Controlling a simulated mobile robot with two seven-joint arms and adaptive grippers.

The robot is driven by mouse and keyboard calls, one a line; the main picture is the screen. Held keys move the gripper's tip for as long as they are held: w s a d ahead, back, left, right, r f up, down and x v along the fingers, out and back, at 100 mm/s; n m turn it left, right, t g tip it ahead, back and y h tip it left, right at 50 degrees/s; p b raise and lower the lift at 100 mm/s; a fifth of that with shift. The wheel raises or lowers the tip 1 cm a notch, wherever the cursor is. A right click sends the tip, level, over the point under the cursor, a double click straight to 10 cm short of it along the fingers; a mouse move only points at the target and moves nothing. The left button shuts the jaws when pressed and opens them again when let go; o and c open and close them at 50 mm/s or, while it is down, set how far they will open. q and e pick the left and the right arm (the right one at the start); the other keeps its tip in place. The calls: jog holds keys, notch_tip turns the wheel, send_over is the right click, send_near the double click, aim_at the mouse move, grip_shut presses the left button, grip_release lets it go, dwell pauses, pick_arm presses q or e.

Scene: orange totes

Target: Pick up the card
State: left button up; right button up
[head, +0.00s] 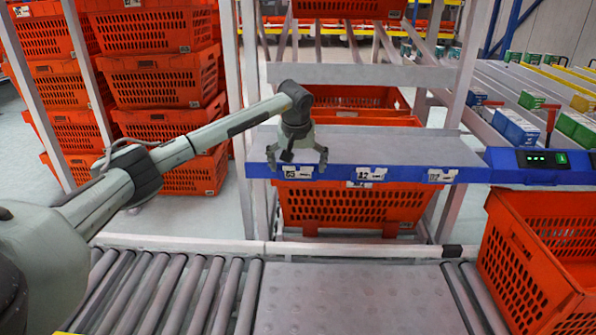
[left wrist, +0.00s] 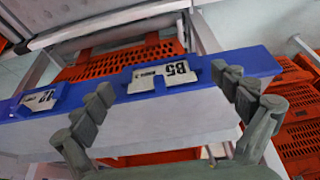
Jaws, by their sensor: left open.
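Several white cards with black print sit in holders along the blue front edge of the shelf (head: 400,152). One card (head: 298,172) is at the left end, another (head: 370,174) near the middle, and a third (head: 441,175) toward the right. In the left wrist view, a card marked B5 (left wrist: 160,77) shows between the fingers, and another card (left wrist: 38,102) is at the left. My left gripper (head: 297,160) is open and empty in front of the shelf's left end, its fingers (left wrist: 170,86) spread to either side of the B5 card. No contact is visible. My right gripper is out of view.
An orange tote (head: 350,208) sits below the shelf, and another tote (head: 535,265) stands at the right. Stacked orange totes (head: 165,80) are at the left behind metal posts.

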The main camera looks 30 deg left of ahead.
aim_at(297, 166)
pick_arm(q)
jog(key=shift+c, duration=0.3)
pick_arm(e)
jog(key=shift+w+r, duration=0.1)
pick_arm(q)
jog(key=c, duration=0.8)
jog(key=shift+c, duration=0.2)
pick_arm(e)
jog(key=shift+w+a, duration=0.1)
pick_arm(q)
jog(key=shift+r, duration=0.15)
jog(key=shift+r, duration=0.3)
notch_tip(297, 166, up, 4)
jog(key=shift+f, duration=0.2)
jog(key=s+r+b, duration=0.1)
jog(key=s+r, duration=0.5)
jog(key=s, duration=0.5)
jog(key=shift+s+a+r+b, duration=0.25)
jog(key=shift+s+r+b, duration=0.05)
jog(key=shift+s, duration=0.05)
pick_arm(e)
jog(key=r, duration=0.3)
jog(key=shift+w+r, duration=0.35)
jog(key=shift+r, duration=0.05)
